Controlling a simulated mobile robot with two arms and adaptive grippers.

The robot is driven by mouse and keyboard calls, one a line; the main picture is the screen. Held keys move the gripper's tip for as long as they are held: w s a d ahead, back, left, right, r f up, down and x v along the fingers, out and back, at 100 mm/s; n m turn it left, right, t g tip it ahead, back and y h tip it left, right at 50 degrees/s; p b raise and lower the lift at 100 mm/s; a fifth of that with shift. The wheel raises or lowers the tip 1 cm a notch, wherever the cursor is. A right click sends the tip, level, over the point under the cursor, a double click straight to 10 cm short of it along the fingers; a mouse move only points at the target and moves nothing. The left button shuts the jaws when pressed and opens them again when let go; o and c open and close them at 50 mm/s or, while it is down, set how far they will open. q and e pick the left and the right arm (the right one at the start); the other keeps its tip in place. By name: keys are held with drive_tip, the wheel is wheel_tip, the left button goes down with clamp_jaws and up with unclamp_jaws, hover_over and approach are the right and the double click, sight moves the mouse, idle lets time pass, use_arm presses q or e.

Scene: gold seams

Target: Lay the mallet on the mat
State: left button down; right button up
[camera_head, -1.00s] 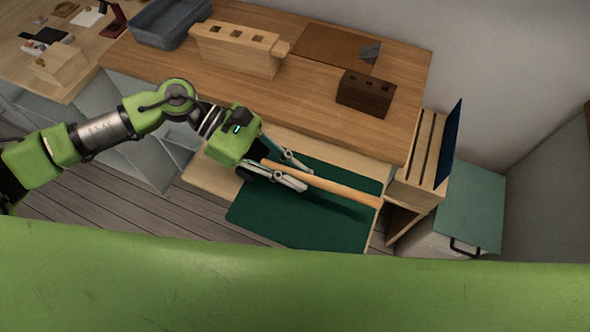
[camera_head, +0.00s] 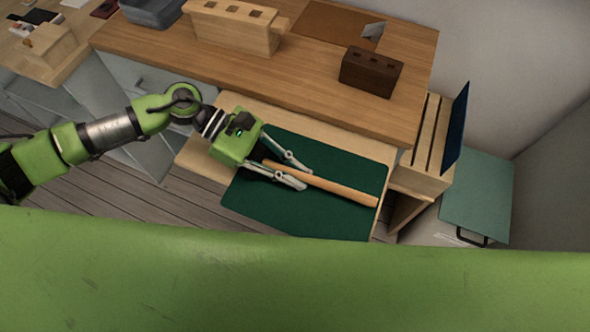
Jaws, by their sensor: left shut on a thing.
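The mallet (camera_head: 345,192) shows as a long, pale wooden handle slanting down to the right over the dark green mat (camera_head: 320,221). No mallet head can be made out. My left gripper (camera_head: 306,180) reaches in from the left, with its two fingers on either side of the handle near its left end, shut on it. The handle is very close to the mat or touching it; I cannot tell which. The mat lies flat on a light wooden surface below the bench top. My right gripper is not in view.
The wooden bench (camera_head: 290,75) behind holds a pale slotted block (camera_head: 232,28), a dark slotted block (camera_head: 371,71) and a grey bin (camera_head: 153,10). A slatted wooden rack (camera_head: 425,150) stands close to the mat's right. A green-topped box (camera_head: 478,195) is farther right.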

use_arm(q)
drive_tip(key=c, duration=1.9)
unclamp_jaws()
drive_tip(key=shift+f, duration=0.1)
drive_tip(key=v, duration=1.2)
drive_tip(key=shift+s, duration=0.1)
